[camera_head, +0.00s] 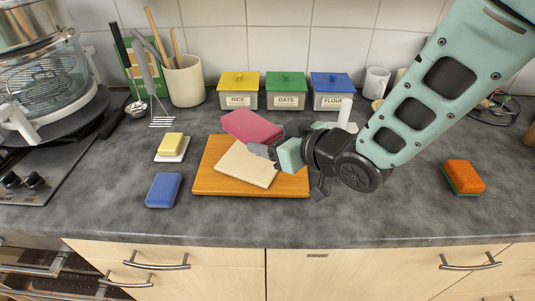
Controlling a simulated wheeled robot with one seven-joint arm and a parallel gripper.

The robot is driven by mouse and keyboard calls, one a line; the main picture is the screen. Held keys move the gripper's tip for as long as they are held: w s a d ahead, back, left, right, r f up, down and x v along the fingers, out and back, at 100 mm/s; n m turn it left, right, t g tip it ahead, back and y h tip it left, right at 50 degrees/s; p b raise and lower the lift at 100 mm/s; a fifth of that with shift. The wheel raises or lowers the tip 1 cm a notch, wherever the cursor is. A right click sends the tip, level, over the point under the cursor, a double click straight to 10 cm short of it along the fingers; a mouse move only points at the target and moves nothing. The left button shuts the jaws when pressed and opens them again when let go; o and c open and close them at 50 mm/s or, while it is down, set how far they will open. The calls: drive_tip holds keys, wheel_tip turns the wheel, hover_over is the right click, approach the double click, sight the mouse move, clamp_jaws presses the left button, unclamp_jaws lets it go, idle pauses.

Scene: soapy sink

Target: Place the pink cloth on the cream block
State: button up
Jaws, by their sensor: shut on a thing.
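The pink cloth (251,125) shows as a flat, slightly tilted pink slab behind the cream block, near the back edge of the wooden board. The cream block (244,166) lies flat on the wooden board (205,181). My gripper (262,150) reaches in from the right, its grey fingertips at the near edge of the pink cloth and over the back right part of the cream block. It is shut on the pink cloth. The fingers hide part of both things, and I cannot tell how high the cloth is above the board.
A blue sponge (163,190) and a butter-like yellow block (171,141) on a white dish lie left of the board. An orange and green sponge (463,177) lies far right. Yellow (239,90), green (287,91) and blue (332,91) canisters stand behind. The front counter is clear.

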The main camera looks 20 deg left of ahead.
sight(272, 171)
drive_tip(key=shift+f+p, duration=0.35)
drive_tip(key=shift+f, duration=3)
drive_tip(key=shift+f, duration=0.15)
drive_tip(key=o, duration=1)
drive_tip(key=shift+p+v, duration=0.65)
drive_tip(key=shift+v, duration=5.45)
drive_tip(key=shift+w, duration=0.1)
